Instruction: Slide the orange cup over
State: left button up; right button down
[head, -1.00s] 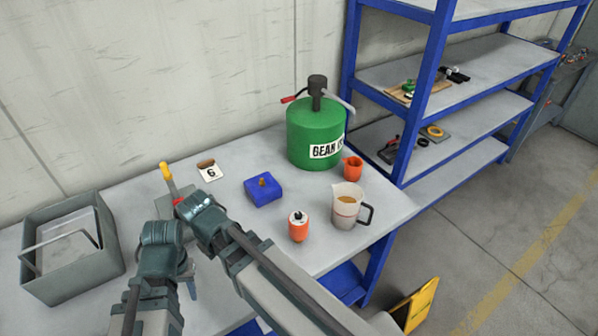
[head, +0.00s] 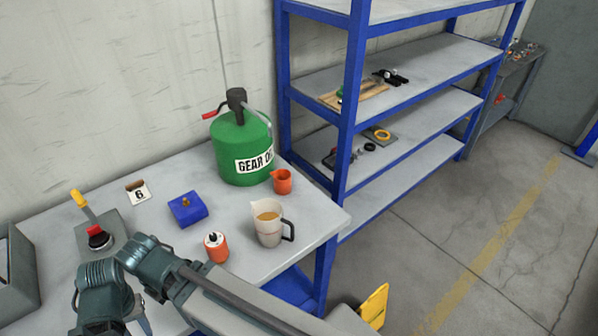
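The orange cup (head: 282,182) is a small open vessel standing upright on the grey workbench (head: 160,170). It stands at the right foot of the green gear oil can and behind the measuring jug. Nothing of mine touches it.
A jug (head: 268,228) of amber liquid stands in front of the cup, with an orange-and-white bottle (head: 216,247) left of it. A green can (head: 240,150), blue block (head: 187,209), number card (head: 138,193) and red-knobbed device (head: 97,238) are also on the bench. Blue shelving (head: 350,110) stands right.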

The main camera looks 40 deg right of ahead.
aim_at(282, 178)
jog(key=k+l+u, duration=0.25)
jog(key=l, duration=0.45)
jog(key=k+l+u, duration=0.3)
jog(key=k+l, duration=0.15)
jog(key=l, duration=0.15)
jog(key=k+l+u, duration=0.25)
jog(key=k+l, duration=0.15)
jog(key=i+l, duration=0.1)
jog(key=i, duration=0.35)
